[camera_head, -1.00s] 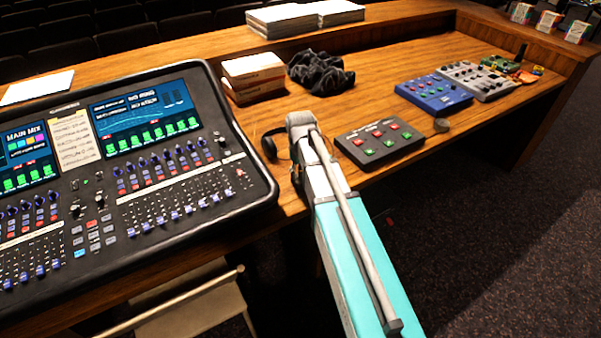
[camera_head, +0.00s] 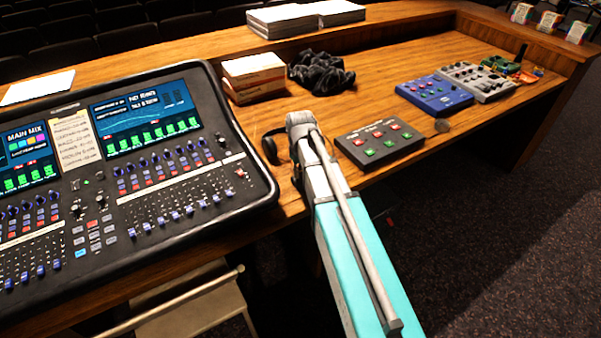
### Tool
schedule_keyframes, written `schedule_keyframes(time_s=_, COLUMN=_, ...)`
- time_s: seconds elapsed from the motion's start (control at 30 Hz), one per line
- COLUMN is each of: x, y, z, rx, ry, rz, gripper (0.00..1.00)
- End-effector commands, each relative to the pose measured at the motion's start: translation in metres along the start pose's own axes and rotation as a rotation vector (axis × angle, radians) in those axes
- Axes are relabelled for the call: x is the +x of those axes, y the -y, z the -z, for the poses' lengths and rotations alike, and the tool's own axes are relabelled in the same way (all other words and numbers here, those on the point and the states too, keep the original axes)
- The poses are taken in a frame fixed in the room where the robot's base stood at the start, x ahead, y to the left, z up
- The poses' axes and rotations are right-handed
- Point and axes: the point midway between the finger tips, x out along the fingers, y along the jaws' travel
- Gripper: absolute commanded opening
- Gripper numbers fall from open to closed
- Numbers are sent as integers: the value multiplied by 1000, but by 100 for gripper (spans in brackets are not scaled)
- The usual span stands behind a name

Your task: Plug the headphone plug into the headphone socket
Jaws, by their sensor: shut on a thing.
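My arm (camera_head: 340,225), turquoise and white, reaches up from the bottom over the desk's front edge. Its far joint is between the mixing console and the grey button box. My gripper is hidden behind the arm, so neither its fingers nor anything in them shows. A black curved thing, probably the headphones (camera_head: 269,149), lies on the desk just left of the arm's far end and is partly covered by it. I cannot make out the headphone plug or the headphone socket. The large mixing console (camera_head: 262,190) with two lit screens fills the left side.
A grey box (camera_head: 355,151) with red and green buttons sits right of the arm. A blue box (camera_head: 436,103) and a grey box (camera_head: 468,72) stand farther right. Cartons (camera_head: 254,77) and a black cloth bundle (camera_head: 318,73) lie behind. Bare wood (camera_head: 395,75) is free between them.

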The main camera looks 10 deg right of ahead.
Motion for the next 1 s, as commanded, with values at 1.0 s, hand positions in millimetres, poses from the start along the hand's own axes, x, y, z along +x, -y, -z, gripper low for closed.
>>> schedule_keyframes(time_s=1.0, x=-30, y=-2, z=0, rx=1, ry=0, rz=-1, gripper=0)
